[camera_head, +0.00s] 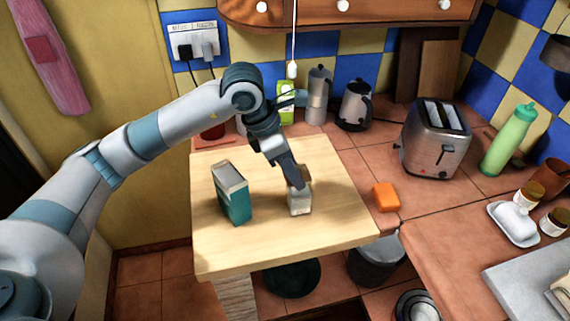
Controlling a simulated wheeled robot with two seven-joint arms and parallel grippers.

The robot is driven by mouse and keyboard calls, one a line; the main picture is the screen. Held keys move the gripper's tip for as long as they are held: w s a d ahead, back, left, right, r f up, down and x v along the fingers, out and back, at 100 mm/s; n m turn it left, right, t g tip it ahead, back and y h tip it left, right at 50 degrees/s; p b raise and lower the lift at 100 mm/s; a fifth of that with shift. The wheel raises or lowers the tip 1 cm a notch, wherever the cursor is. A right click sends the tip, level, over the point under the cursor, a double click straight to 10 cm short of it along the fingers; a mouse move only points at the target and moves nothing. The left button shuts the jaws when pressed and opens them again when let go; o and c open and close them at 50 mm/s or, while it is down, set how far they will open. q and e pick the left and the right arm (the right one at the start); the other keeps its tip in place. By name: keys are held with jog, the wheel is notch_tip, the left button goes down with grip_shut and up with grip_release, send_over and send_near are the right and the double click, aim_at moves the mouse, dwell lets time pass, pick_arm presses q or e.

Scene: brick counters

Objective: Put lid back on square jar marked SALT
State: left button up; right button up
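A small pale square jar (300,203) stands upright on the light wooden board, near its middle. Its marking is too small to read. My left gripper (299,184) points down right at the top of the jar and covers part of it. A small brown piece (306,174), which looks like the lid, shows beside the fingers, just above and behind the jar top. I cannot tell whether the fingers hold it, or whether it touches the jar. The finger opening is hidden from this side. My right gripper is not in view.
A teal carton (234,200) stands left of the jar on the wooden board (285,248). An orange block (385,197) and a toaster (437,138) are to the right. A moka pot (318,96) and a kettle (355,106) stand behind. The board's front is clear.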

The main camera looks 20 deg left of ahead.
pick_arm(q)
jog(key=shift+f, duration=1.05)
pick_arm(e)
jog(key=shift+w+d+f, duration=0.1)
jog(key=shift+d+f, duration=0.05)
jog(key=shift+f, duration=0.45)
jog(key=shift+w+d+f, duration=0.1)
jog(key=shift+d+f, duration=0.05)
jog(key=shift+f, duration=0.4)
pick_arm(q)
jog(key=o, duration=1.6)
jog(key=shift+r, duration=0.1)
jog(key=shift+w+d+r+p, duration=0.1)
jog(key=shift+d+r+p, duration=0.2)
jog(key=shift+r, duration=0.65)
jog(key=shift+d+r+p, duration=0.15)
jog(key=shift+r+p, duration=0.25)
jog(key=shift+r, duration=0.5)
jog(key=shift+w+d+r+p, duration=0.1)
jog(key=shift+d+r+p, duration=0.2)
jog(key=shift+r, duration=0.65)
jog(key=shift+d+r+p, duration=0.1)
jog(key=shift+r+p, duration=0.3)
jog(key=shift+r, duration=0.4)
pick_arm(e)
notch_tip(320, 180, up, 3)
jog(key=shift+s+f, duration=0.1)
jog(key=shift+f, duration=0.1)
pick_arm(q)
jog(key=shift+r, duration=0.1)
